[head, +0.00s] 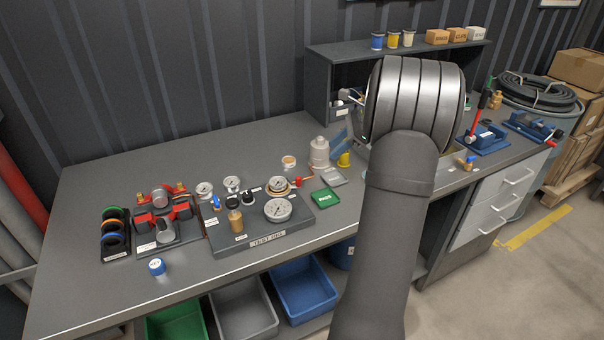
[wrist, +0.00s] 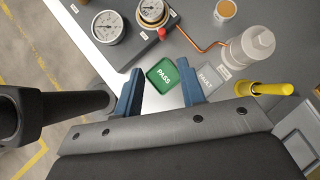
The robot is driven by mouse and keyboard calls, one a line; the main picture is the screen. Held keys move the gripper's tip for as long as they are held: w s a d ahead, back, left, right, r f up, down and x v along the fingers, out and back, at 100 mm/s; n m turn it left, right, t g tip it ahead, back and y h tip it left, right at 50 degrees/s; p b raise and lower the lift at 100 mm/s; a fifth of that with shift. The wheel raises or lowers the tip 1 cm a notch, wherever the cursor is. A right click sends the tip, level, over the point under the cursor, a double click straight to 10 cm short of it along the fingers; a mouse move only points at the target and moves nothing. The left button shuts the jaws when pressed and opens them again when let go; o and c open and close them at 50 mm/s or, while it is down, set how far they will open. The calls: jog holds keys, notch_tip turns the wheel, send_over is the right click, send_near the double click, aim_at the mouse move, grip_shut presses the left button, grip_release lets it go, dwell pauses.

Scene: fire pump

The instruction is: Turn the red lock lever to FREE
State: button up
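A red lever with a dark upper grip (head: 475,122) stands tilted on a blue base (head: 488,138) at the right of the bench in the head view. A small red knob (head: 307,182) sits at the right of the test rig; it also shows in the wrist view (wrist: 162,33). I cannot tell which red part is the lock lever, and no FREE mark is readable. My gripper (wrist: 160,68) is open and empty, its two blue fingers apart above the bench near the green PASS tray (wrist: 163,74). My arm hides most of the gripper in the head view.
The test rig (head: 262,238) carries gauges and fittings. A grey FAULT tray (wrist: 211,77), a pale canister (wrist: 250,46) and a yellow part (wrist: 268,88) are close to the gripper. A blue vise-like tool (head: 530,127) stands far right.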

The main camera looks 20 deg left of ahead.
aim_at(299, 177)
jog(key=shift+m+y, duration=0.5)
jog(key=shift+m, duration=0.1)
jog(key=x, duration=1.7)
jog(key=shift+w+d+f, duration=0.15)
jog(key=shift+d+f, duration=0.25)
grip_shut()
